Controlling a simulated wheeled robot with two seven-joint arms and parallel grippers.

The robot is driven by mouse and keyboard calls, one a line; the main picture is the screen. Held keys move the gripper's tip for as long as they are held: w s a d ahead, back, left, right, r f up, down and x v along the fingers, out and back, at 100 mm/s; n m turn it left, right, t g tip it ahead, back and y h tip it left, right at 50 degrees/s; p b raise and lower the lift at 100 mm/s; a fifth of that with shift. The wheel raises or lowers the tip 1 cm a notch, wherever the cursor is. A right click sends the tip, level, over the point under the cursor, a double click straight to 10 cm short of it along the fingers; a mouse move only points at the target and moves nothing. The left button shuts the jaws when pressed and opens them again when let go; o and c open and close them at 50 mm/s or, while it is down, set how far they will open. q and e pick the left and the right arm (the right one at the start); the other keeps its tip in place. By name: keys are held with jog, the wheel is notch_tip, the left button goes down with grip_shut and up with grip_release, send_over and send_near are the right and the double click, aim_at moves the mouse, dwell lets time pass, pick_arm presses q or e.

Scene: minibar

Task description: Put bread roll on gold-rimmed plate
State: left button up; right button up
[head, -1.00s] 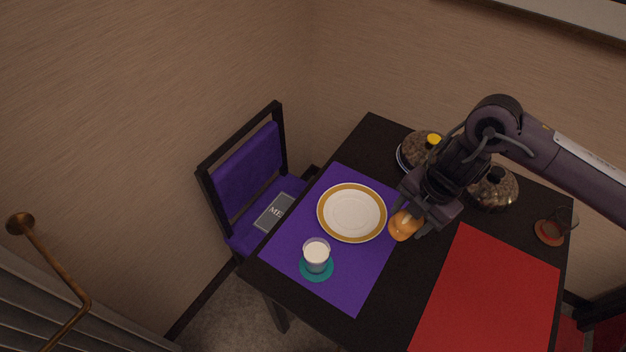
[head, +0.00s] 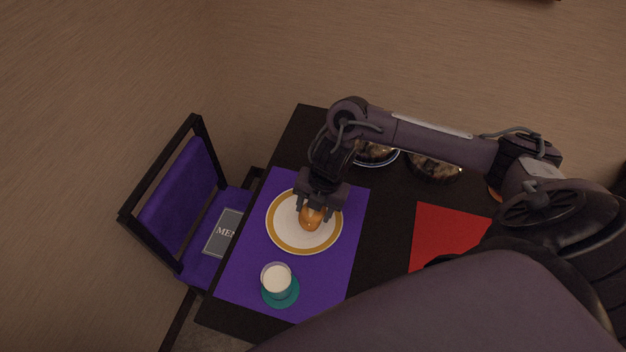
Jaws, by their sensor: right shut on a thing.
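The orange-brown bread roll (head: 312,219) is between the fingers of my right gripper (head: 314,208), which is shut on it. The roll appears over the middle of the gold-rimmed plate (head: 284,241); I cannot tell whether it touches the plate. The white plate with its gold band lies on the purple placemat (head: 338,280). The gripper hides the plate's far edge and the top of the roll. My left gripper is not in view.
A glass of white drink (head: 276,279) stands on a teal coaster (head: 283,299) near the plate. A red placemat (head: 448,232) lies to the right. A purple chair (head: 182,208) holding a menu (head: 223,234) is at the left.

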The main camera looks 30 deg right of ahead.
aim_at(324, 210)
jog(key=shift+f, duration=3.9)
jog(key=o, duration=1)
jog(key=shift+f, duration=0.1)
jog(key=r, duration=0.4)
jog(key=d+r, duration=0.1)
jog(key=r, duration=0.3)
jog(key=s+d+r, duration=0.1)
jog(key=r, duration=0.3)
